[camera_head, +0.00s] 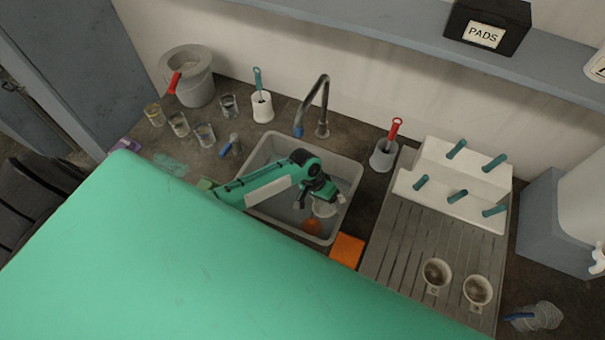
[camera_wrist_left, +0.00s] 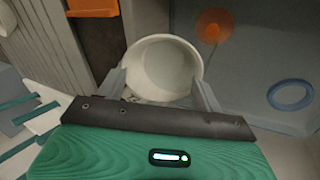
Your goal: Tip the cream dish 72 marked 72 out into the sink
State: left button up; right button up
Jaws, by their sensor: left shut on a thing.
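My left gripper (camera_head: 322,199) is over the sink (camera_head: 262,160), inside its outline. It is shut on a pale cream, round dish (camera_head: 325,210), which hangs below it. In the left wrist view the dish (camera_wrist_left: 163,65) sits between the two grey fingers of the gripper (camera_wrist_left: 161,92). Its open mouth shows and its inside looks pale; I cannot tell whether anything is in it. No number is readable on it, and its exact tilt is unclear. My right gripper is not in view.
An orange round thing (camera_head: 312,227) lies in the sink. A tap (camera_head: 318,100) arches over the back edge. An orange block (camera_head: 347,250) sits at the sink's right front corner. Two cups (camera_head: 437,273) stand on the drainboard (camera_head: 400,240). Several glasses (camera_head: 179,124) stand left.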

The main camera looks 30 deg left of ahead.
aim_at(324, 204)
pick_arm(q)
jog(key=shift+a+f+h+b, duration=0.2)
jog(key=shift+a+h+b, duration=0.1)
jog(key=shift+b, duration=0.3)
jog(key=shift+w+a+f+h+b, duration=0.2)
jog(key=shift+a+h+b, duration=0.2)
jog(key=shift+b, duration=0.45)
jog(key=shift+a, duration=0.15)
jog(key=shift+w+a+r+g+h+b, duration=0.15)
jog(key=shift+a+h+b, duration=0.25)
jog(key=shift+b, duration=0.3)
jog(key=shift+a+r+g+h+b, duration=0.15)
jog(key=shift+a+h+b, duration=0.25)
jog(key=shift+b, duration=0.3)
jog(key=shift+w+a+r+h+b, duration=0.15)
jog(key=shift+a+h+b, duration=0.35)
jog(key=shift+h+b, duration=0.65)
jog(key=shift+w+a+r+g+h+b, duration=0.1)
jog(key=shift+a+r+g+h+b, duration=0.15)
jog(key=shift+h+b, duration=0.7)
jog(key=shift+a+r+g+h+b, duration=0.1)
jog(key=shift+a+g+h+b, duration=0.35)
jog(key=shift+b, duration=0.75)
dwell(0.5)
jog(key=y+p, duration=0.1)
jog(key=d+y+p, duration=0.1)
jog(key=p, duration=0.1)
jog(key=shift+s+d+f+t, duration=0.1)
jog(key=shift+s+t, duration=0.1)
jog(key=shift+t, duration=0.2)
